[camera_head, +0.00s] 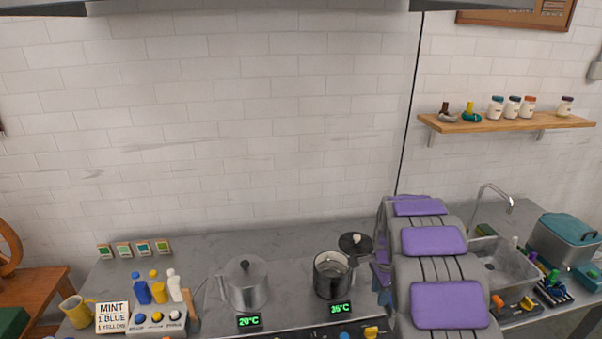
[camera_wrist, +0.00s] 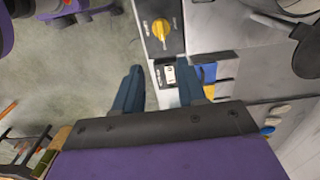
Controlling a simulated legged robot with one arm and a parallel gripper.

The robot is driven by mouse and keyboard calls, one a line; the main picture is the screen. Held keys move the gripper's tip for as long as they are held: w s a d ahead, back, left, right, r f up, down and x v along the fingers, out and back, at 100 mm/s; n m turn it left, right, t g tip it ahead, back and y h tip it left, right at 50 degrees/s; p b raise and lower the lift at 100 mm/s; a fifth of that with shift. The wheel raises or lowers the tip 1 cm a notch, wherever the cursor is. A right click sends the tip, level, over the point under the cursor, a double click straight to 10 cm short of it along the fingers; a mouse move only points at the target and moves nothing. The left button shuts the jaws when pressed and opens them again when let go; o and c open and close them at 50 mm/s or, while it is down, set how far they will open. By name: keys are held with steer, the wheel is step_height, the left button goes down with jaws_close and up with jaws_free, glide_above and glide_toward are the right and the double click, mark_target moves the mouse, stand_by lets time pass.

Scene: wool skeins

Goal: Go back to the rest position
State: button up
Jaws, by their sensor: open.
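My gripper (camera_wrist: 160,88) shows in the wrist view with its two dark blue fingers spread apart and nothing between them. Past the fingers is the front of the cooktop with a yellow knob (camera_wrist: 160,29) and a small display. My purple and grey arm rises at the right of the head view and hides part of the counter; the gripper itself cannot be seen there. A lidded grey pot (camera_head: 244,284) stands on the left burner by a 20°C display. An open pot (camera_head: 331,276) stands on the right burner by a 35°C display.
At the left are a MINT recipe card (camera_head: 112,317), dye bottles (camera_head: 158,292) and a yellow jug (camera_head: 76,311). At the right are a sink (camera_head: 503,267), a teal-lidded container (camera_head: 565,240) and a wall shelf (camera_head: 510,123) with jars. The wall above the pots is clear.

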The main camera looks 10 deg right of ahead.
steer(key=s+a+r+n, duration=0.5)
steer(key=s+a+r, duration=0.1)
steer(key=s+r, duration=0.25)
steer(key=s+a+r+n+b, duration=0.1)
steer(key=s+a+n, duration=0.2)
steer(key=s, duration=0.7)
steer(key=s+a+r+n+g+b, duration=0.1)
steer(key=s+a+n, duration=0.2)
steer(key=s, duration=0.8)
steer(key=s+a+r+n+b, duration=0.1)
steer(key=s+a+n, duration=0.3)
steer(key=s, duration=0.6)
steer(key=n, duration=0.2)
steer(key=shift+s+r+n+g, duration=0.25)
steer(key=shift+r+n+g, duration=0.05)
steer(key=shift+r+g, duration=0.1)
